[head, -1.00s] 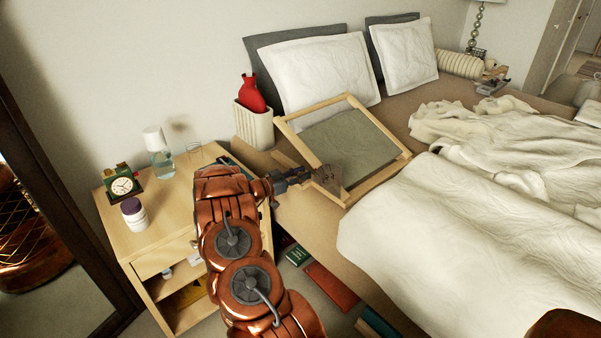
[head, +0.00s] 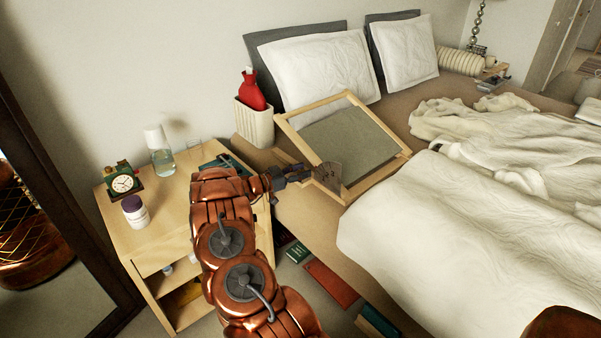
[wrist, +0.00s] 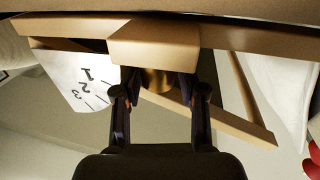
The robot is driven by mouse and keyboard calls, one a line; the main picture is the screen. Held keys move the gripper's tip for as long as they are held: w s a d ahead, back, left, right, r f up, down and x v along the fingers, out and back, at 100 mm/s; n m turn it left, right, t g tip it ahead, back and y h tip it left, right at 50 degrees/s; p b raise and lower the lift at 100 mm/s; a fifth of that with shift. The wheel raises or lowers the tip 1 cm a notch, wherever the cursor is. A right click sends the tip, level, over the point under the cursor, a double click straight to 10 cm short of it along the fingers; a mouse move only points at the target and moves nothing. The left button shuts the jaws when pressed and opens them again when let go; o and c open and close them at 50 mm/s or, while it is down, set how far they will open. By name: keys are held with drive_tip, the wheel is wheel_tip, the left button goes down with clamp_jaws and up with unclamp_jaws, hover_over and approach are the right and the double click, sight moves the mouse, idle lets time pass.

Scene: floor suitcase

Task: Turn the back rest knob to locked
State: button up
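The back rest (head: 397,165) is a light wooden frame with grey cloth, propped at a slant on the bed. A dial plate (head: 328,176) sits at its near left corner. A brass-coloured part, seemingly the knob (wrist: 160,82), shows between my fingertips under a wooden block (wrist: 155,42). My gripper (head: 300,175) is at the dial, its fingers apart on both sides of the brass part. Whether they touch it is unclear. The knob's pointer and locked mark are not visible.
A nightstand (head: 165,220) with a clock (head: 122,182), a jar (head: 135,210) and a carafe (head: 160,155) stands left of my arm. Books (head: 331,283) lie below the bed edge. Rumpled bedding (head: 440,220) fills the right.

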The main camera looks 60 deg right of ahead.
drive_tip(key=shift+o, duration=0.9)
drive_tip(key=v, duration=1.2)
drive_tip(key=shift+f, duration=0.1)
